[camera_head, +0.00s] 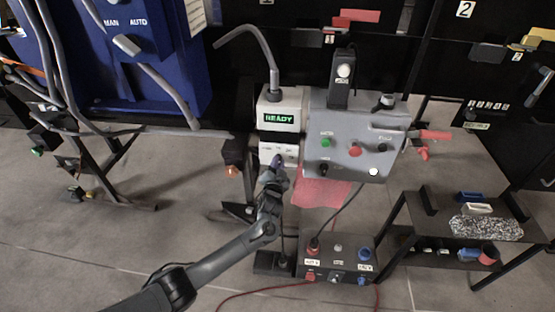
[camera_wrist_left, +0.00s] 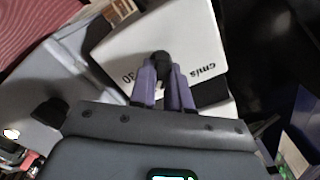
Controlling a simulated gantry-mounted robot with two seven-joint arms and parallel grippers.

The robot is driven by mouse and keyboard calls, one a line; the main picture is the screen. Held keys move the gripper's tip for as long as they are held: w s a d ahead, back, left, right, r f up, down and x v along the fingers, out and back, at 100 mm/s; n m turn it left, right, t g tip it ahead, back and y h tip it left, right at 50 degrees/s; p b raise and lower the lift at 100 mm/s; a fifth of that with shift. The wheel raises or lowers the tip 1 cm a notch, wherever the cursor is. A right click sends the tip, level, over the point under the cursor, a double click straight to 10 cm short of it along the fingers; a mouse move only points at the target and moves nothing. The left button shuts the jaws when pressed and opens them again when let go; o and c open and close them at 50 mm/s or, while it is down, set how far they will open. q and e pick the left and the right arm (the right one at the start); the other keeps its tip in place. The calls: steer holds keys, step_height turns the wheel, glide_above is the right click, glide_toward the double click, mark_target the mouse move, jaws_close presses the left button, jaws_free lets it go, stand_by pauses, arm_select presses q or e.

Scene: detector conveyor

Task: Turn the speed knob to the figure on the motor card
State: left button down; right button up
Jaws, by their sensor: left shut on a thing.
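The speed knob (camera_wrist_left: 162,58) is a small dark knob on a white panel (camera_wrist_left: 200,35) marked "cm/s" and "30" in the left wrist view. My left gripper (camera_wrist_left: 163,82) has its purple fingers shut on the knob from both sides. In the head view my left gripper (camera_head: 278,163) is at the white unit (camera_head: 268,152) below the green "READY" display (camera_head: 279,119), and it hides the knob. The knob's pointer and full scale cannot be read. I cannot make out a motor card or its figure. My right gripper is not in view.
A grey control box (camera_head: 345,120) with green, red and black controls stands right beside the white unit. A dark box (camera_head: 337,262) with cables sits below. A blue cabinet (camera_head: 160,70) stands left and a dark shelf (camera_head: 440,240) right. Open floor lies lower left.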

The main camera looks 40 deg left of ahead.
arm_select(q)
steer(key=shift+m+p, duration=0.3)
steer(key=shift+m, duration=0.2)
steer(key=c, duration=1.1)
jaws_free()
steer(key=shift+s+d, duration=0.1)
steer(key=p+v, duration=0.4)
steer(key=v, duration=0.6)
steer(key=shift+s+d+f, duration=0.1)
steer(key=shift+s+d, duration=0.1)
steer(key=shift+s, duration=0.05)
